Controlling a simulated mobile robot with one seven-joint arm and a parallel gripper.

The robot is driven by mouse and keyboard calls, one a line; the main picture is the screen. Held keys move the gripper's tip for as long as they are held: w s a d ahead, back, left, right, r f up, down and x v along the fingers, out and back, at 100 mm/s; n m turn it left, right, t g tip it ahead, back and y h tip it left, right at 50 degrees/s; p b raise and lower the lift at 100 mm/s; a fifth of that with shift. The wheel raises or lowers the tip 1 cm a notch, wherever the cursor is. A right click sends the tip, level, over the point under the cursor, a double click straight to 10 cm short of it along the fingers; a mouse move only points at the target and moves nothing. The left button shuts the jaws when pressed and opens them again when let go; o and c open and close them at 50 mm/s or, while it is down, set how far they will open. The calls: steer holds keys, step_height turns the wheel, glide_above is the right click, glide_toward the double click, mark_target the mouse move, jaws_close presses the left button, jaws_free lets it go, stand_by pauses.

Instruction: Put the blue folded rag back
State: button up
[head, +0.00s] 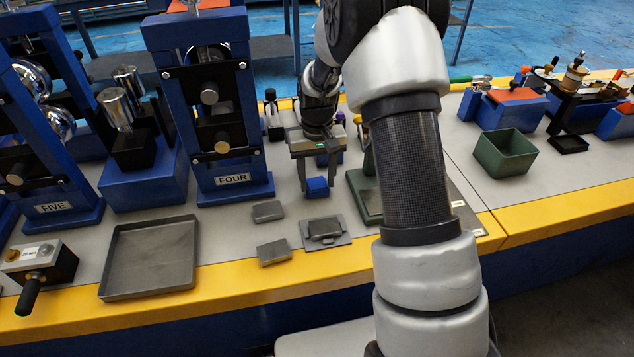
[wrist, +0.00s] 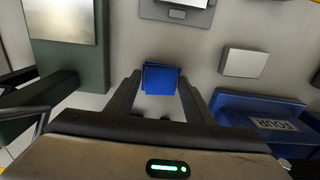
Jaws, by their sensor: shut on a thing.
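The blue folded rag (head: 317,187) is between the fingertips of my gripper (head: 318,184), near the middle of the bench. In the wrist view the rag (wrist: 161,79) shows as a small, layered blue square, with one finger of my gripper (wrist: 160,82) on each side. The gripper is shut on it, pointing down. I cannot tell whether the rag touches the bench or hangs just above it.
Grey blocks (head: 268,211) and a plate (head: 338,238) with a block lie in front. A green stand (head: 361,196) is close on the right, machine FOUR (head: 228,140) on the left. A shallow grey tray (head: 151,289) lies front left; a green bin (head: 507,153) stands right.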

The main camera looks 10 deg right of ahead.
steer(key=shift+f, duration=0.25)
steer(key=o, duration=0.6)
steer(key=shift+f, duration=0.1)
steer(key=shift+c, duration=0.2)
steer(key=o, duration=0.4)
